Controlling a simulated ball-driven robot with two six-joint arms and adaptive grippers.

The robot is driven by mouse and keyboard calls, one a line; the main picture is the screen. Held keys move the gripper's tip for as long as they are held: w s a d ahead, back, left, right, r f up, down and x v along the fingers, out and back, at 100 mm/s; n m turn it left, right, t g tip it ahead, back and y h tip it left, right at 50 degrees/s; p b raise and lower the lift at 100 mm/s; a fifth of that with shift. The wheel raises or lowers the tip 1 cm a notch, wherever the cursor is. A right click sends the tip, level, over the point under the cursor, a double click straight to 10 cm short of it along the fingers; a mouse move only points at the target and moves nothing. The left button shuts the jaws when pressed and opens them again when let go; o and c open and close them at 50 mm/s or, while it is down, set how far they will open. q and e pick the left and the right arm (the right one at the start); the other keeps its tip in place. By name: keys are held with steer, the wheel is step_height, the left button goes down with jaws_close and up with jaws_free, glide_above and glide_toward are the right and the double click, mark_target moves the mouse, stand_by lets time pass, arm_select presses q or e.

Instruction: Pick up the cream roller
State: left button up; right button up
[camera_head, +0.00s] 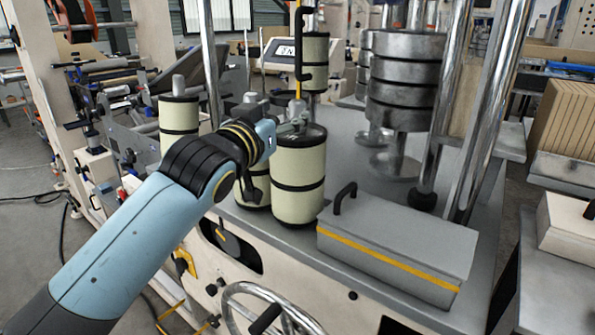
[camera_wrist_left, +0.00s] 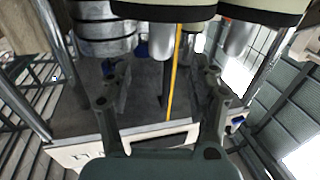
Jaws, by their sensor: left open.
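Several cream rollers with black bands stand upright on the grey machine deck. The nearest cream roller (camera_head: 298,180) is right by my left gripper (camera_head: 292,126), which shows small at its top end. A second cream roller (camera_head: 250,190) is partly hidden behind my left arm. Another cream roller (camera_head: 179,118) stands to the left and one more (camera_head: 315,62) farther back. In the left wrist view, my open left gripper (camera_wrist_left: 162,100) has nothing between its fingers, and cream rollers (camera_wrist_left: 145,9) show cut off at the top edge. My right gripper is out of view.
A grey box with a yellow stripe and black handle (camera_head: 395,245) sits right of the nearest roller. Stacked metal discs (camera_head: 405,85) and chrome posts (camera_head: 437,110) stand behind it. A yellow upright rod (camera_head: 298,50) rises behind the rollers. A handwheel (camera_head: 265,300) is below.

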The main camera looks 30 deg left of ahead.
mark_target(294, 111)
arm_select(q)
steer(key=shift+w+a, duration=0.15)
steer(key=shift+w, duration=1.1)
steer(key=shift+w+a+f+p, duration=0.1)
steer(key=shift+w+p, duration=0.35)
steer(key=shift+w, duration=0.25)
steer(key=w, duration=0.2)
steer(key=w+p, duration=0.1)
steer(key=w, duration=0.1)
steer(key=shift+a+f, duration=0.2)
steer(key=shift+f, duration=0.1)
steer(key=shift+c, duration=0.5)
jaws_close()
steer(key=shift+r, duration=0.15)
